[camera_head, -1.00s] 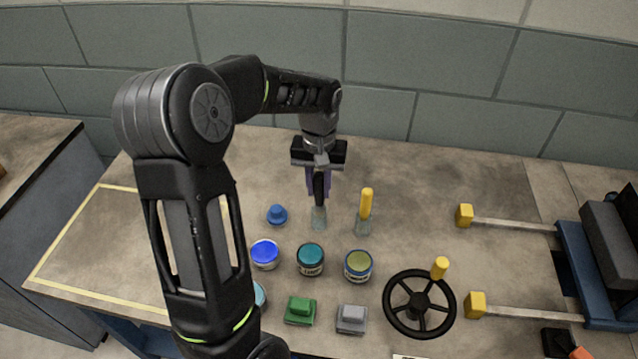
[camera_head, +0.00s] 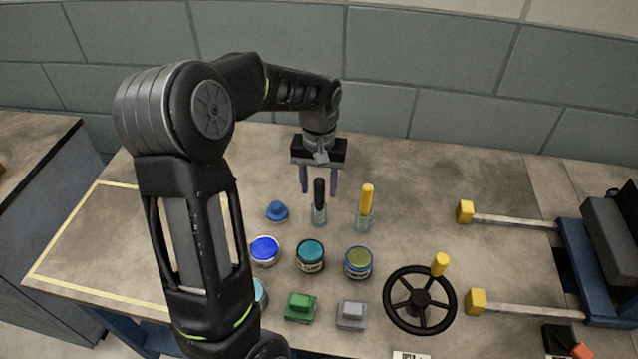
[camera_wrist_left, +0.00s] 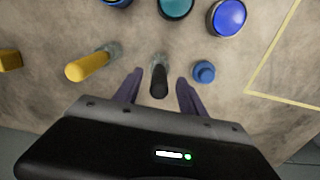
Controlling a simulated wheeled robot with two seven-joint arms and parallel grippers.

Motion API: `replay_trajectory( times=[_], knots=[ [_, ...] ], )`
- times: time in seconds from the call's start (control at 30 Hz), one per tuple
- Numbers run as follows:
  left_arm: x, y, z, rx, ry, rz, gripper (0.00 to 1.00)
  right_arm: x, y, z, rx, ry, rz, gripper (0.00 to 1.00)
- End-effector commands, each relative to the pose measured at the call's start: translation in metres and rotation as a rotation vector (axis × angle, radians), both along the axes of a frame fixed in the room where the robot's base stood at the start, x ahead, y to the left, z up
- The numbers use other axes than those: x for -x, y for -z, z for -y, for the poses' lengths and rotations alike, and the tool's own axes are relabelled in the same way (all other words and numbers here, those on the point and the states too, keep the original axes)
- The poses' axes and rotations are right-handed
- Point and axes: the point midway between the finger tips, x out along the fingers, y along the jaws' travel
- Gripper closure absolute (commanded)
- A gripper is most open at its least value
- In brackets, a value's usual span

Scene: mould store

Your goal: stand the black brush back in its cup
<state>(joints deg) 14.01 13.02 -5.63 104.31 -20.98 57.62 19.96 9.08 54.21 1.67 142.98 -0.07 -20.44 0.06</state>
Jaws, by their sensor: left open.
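The black brush (camera_head: 319,192) stands upright in a clear cup (camera_head: 319,215) on the bench. It also shows end-on in the left wrist view (camera_wrist_left: 159,82), between the fingers. My left gripper (camera_head: 319,180) is open, with one purple finger on each side of the brush handle and a gap on both sides. In the left wrist view the fingers (camera_wrist_left: 159,88) are apart and hold nothing. My right gripper is in neither view.
A yellow brush (camera_head: 366,198) stands in a second clear cup (camera_head: 363,222) to the right. A blue knob-shaped object (camera_head: 277,211) lies to the left. Several paint jars (camera_head: 310,256) and a black handwheel (camera_head: 419,301) are nearer. The bench behind is bare.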

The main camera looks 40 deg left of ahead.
Motion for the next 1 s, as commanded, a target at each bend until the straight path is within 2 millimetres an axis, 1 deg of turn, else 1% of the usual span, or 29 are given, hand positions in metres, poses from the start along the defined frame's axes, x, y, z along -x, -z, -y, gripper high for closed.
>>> replay_trajectory(
  times=[0.13,0.23,0.37,0.5,0.63,0.77,1.0],
  knots=[
    [0.000,-0.003,0.000,0.000,0.000,0.000,0.52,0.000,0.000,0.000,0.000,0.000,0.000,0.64],
    [-0.001,-0.011,0.000,-0.001,0.000,0.003,0.52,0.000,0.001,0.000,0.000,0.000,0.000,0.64],
    [-0.001,-0.030,0.000,-0.001,0.000,0.003,0.52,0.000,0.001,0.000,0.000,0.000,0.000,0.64],
    [-0.001,-0.054,0.000,-0.001,0.001,0.003,0.52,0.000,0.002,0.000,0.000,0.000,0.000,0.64],
    [-0.001,-0.071,0.000,-0.001,0.000,0.003,0.52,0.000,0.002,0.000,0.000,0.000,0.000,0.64],
    [0.000,-0.078,0.000,0.000,0.000,0.001,0.52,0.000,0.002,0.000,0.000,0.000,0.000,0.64],
    [0.000,-0.078,0.000,0.000,0.000,0.000,0.52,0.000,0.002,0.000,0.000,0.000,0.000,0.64]
  ],
)
